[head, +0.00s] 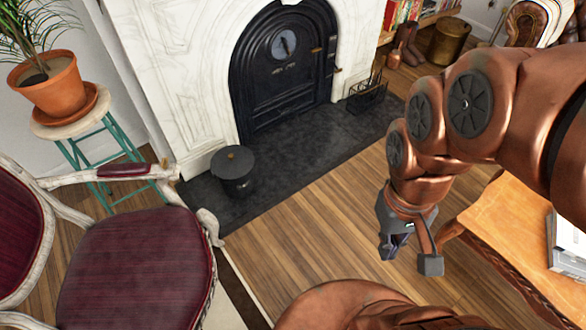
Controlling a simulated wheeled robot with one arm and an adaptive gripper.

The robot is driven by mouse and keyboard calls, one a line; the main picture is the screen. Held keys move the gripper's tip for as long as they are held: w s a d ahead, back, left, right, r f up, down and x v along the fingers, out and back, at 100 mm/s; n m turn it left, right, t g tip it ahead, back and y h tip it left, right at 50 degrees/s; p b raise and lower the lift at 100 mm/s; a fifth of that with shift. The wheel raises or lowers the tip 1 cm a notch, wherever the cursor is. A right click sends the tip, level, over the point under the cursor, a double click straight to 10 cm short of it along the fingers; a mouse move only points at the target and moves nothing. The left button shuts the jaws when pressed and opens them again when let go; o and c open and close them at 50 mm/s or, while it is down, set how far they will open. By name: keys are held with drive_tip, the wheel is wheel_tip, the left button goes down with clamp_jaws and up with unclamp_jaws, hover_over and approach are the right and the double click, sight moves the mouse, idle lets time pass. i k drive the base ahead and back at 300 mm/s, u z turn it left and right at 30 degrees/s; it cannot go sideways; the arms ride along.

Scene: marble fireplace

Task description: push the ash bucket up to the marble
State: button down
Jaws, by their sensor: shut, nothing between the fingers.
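The ash bucket (235,171) is a dark, lidded round bucket with a small brass-coloured knob. It stands upright at the left end of the dark hearth slab (290,152). The white marble surround (168,75) rises behind it; whether the bucket touches the marble, I cannot tell from this angle. My gripper (397,246) hangs over the wooden floor, to the right of the bucket and well apart from it. Its fingers point down and hold nothing. My copper-coloured arm comes in from the right.
A red-seated armchair (136,265) stands left of the hearth, close to the bucket. A potted plant (47,85) sits on a green-legged stool behind it. A wooden table (520,228) is at the right. A black rack (367,94) stands at the hearth's right end. Bare floor lies between.

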sight(240, 188)
drive_tip(key=z, duration=0.2)
drive_tip(key=i, duration=0.95)
drive_tip(key=u, duration=2)
